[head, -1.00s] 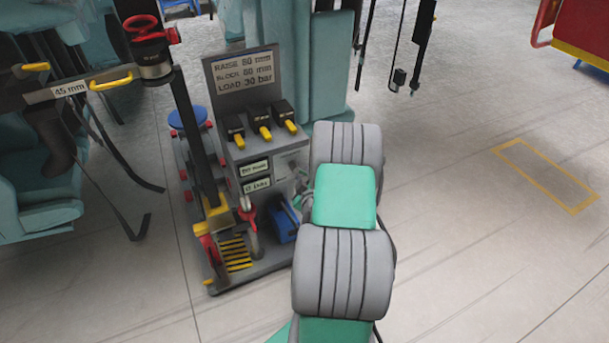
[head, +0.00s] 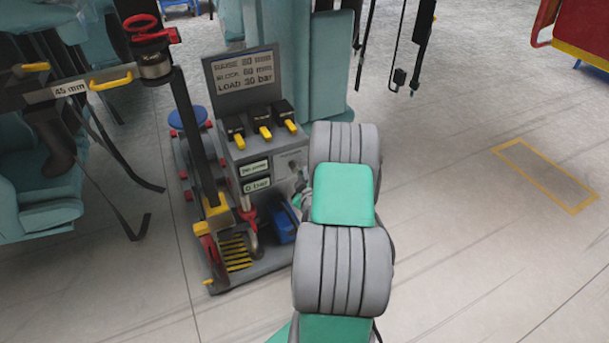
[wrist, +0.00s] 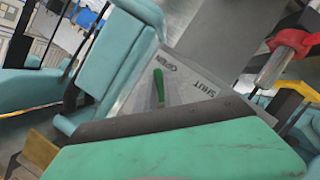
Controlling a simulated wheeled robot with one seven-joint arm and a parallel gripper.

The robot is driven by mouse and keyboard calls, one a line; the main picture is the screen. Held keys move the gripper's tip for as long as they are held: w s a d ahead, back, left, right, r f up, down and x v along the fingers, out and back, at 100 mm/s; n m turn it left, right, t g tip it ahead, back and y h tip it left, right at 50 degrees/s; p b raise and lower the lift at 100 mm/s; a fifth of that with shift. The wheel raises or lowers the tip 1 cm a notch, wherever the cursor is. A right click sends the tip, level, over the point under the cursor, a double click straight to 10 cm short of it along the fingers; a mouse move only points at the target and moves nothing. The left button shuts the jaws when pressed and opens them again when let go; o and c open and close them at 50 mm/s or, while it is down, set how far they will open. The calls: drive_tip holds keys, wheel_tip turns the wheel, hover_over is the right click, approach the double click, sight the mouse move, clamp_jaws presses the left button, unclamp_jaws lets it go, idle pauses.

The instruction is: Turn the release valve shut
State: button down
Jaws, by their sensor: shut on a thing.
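The release valve is on the grey front panel of the jack stand, at the right of the readouts in the head view (head: 291,165). In the wrist view its green lever (wrist: 158,86) stands beside the word OPEN, with SHUT printed further right. My gripper (head: 299,197) is at this panel and shut on the valve lever. My own arm covers most of it in the head view. In the wrist view my green hand fills the bottom and hides the fingertips and the lever's lower end.
The jack stand holds yellow-tipped levers (head: 264,131), a sign (head: 243,70), a 0 bar readout (head: 257,186) and a blue block (head: 281,225). A dark post (head: 194,140) with a red-handled top stands left. Teal seats (head: 40,200) are at the left.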

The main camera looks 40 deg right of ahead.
drive_tip(key=shift+f, duration=0.1)
idle(0.3)
drive_tip(key=m+y+b, duration=0.1)
drive_tip(key=m, duration=0.1)
drive_tip(key=a+m+y+b, duration=0.1)
drive_tip(key=m+b, duration=0.1)
drive_tip(key=a+f+m+y+b, duration=0.1)
drive_tip(key=b, duration=0.1)
drive_tip(key=shift+w+m+y, duration=0.25)
drive_tip(key=shift+m+y, duration=0.15)
drive_tip(key=m+y, duration=0.1)
drive_tip(key=a+m+b, duration=0.1)
drive_tip(key=m+t+y+b, duration=0.1)
drive_tip(key=shift+w+a+r+m+y, duration=0.1)
drive_tip(key=shift+w+a+m+y, duration=0.15)
drive_tip(key=shift+a+m+y, duration=0.1)
drive_tip(key=shift+w+a+r+m+t+y+b, duration=0.1)
drive_tip(key=shift+a+r+m+t+y+b, duration=0.25)
drive_tip(key=shift+m, duration=0.4)
drive_tip(key=shift+w+a+r+m+t+y+b, duration=0.1)
drive_tip(key=shift+a+m+t+y+b, duration=0.1)
drive_tip(key=shift+m+t+y, duration=0.35)
drive_tip(key=shift+m, duration=0.25)
drive_tip(key=shift+r, duration=0.1)
drive_tip(key=c, duration=1.5)
unclamp_jaws()
drive_tip(key=shift+o, duration=0.2)
